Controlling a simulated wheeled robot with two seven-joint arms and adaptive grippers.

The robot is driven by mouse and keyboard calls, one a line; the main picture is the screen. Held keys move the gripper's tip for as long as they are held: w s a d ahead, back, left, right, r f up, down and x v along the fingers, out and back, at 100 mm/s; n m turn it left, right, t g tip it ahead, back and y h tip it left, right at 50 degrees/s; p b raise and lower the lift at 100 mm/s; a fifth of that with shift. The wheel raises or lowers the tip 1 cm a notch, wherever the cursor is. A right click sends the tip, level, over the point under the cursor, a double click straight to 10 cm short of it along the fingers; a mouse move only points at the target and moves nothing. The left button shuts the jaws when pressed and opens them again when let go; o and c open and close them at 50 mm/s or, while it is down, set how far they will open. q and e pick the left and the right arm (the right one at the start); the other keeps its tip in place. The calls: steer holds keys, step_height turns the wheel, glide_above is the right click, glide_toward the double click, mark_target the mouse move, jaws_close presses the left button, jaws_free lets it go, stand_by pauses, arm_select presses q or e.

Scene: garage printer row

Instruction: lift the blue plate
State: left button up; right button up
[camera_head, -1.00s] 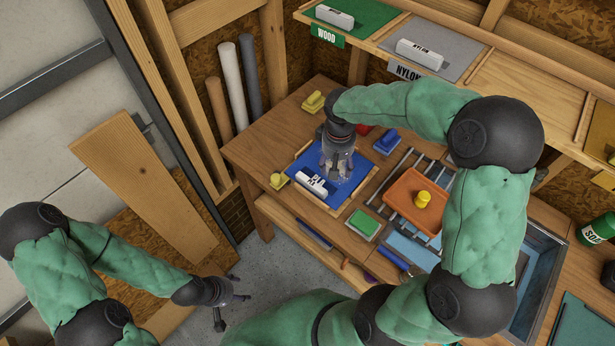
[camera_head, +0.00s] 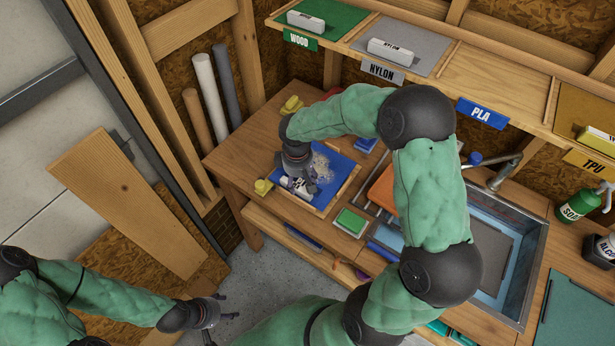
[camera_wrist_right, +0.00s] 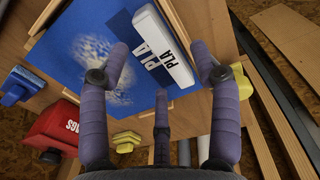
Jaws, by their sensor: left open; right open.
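The blue plate (camera_head: 341,170) lies on the wooden bench in a wooden-edged frame, with a pale, powdery patch on it. A white block marked PLA (camera_wrist_right: 165,45) lies along one edge of the plate. My right gripper (camera_head: 300,188) is over that edge and hides part of the block in the head view. My left gripper (camera_head: 222,308) is open and empty, low and away from the bench.
Yellow clamp-like pieces (camera_head: 263,187) and a blue one (camera_head: 366,144) stand around the plate. A red bag (camera_wrist_right: 52,133) is close by. An orange tray (camera_head: 382,188) and a sink (camera_head: 500,245) are to the right. The shelf slot behind the PLA label (camera_head: 482,113) is bare.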

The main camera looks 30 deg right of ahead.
mark_target(300, 186)
steer(key=f, duration=0.2)
steer(key=w+f, duration=0.1)
steer(key=f, duration=0.1)
steer(key=shift+d+f+b, duration=0.2)
steer(key=shift+f+b, duration=0.1)
steer(key=shift+b, duration=0.05)
steer(key=shift+c, duration=0.2)
jaws_close()
steer(key=shift+r, duration=0.15)
